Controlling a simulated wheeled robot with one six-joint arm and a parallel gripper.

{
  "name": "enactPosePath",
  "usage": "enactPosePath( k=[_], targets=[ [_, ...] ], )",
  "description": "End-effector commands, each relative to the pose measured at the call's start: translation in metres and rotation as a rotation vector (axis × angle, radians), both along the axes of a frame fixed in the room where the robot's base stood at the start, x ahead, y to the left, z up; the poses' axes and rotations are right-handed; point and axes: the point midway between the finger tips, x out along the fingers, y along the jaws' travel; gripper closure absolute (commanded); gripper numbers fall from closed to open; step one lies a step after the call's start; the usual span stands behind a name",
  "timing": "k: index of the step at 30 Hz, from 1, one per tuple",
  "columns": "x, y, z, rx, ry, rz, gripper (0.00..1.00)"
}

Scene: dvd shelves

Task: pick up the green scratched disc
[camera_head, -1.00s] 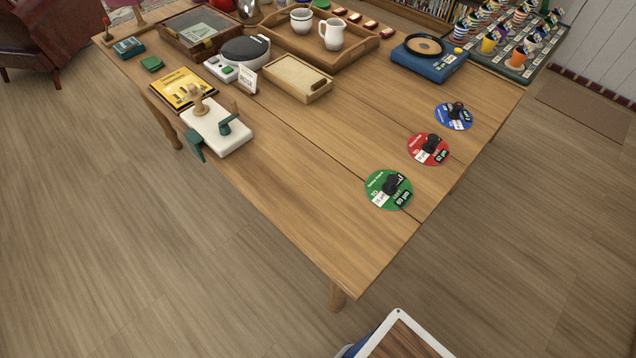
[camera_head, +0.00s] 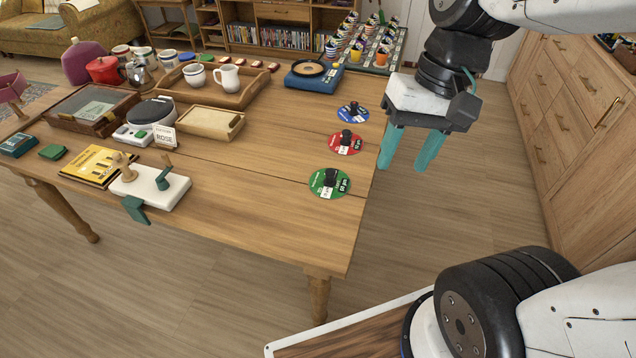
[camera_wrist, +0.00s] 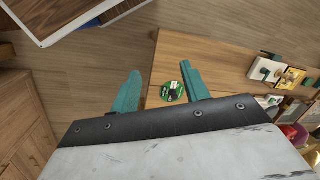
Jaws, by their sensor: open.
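The green disc (camera_head: 329,183) lies flat near the front right corner of the wooden table (camera_head: 260,225), with a dark knob and white and black labels on it. Whether it is scratched is too small to tell. My gripper (camera_head: 409,166) is open and empty, to the right of the table edge, over the floor and apart from the disc. In the wrist view the green disc (camera_wrist: 172,91) shows just left of the right fingertip, beyond my gripper (camera_wrist: 162,83).
A red disc (camera_head: 345,143) and a blue disc (camera_head: 352,112) lie in a row behind the green one. A white board with a clamp (camera_head: 150,188) sits at the left front edge. Wooden drawers (camera_head: 565,110) stand to the right. The table's front middle is clear.

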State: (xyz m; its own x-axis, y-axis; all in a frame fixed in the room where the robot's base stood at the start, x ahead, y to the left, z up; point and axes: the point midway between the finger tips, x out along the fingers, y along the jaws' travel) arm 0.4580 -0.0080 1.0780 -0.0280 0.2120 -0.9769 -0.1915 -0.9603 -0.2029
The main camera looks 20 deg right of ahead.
Motion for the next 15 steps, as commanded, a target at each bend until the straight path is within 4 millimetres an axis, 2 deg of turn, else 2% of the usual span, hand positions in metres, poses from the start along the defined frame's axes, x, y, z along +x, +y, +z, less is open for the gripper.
enactPosePath(
  k=[7,11,15],
  targets=[
    [0.068,0.021,-0.043,0.302,0.233,-0.320,0.54],
    [0.106,0.023,-0.070,0.447,0.339,-0.513,0.54],
    [0.147,0.016,-0.107,0.593,0.447,-0.739,0.54]
  ],
)
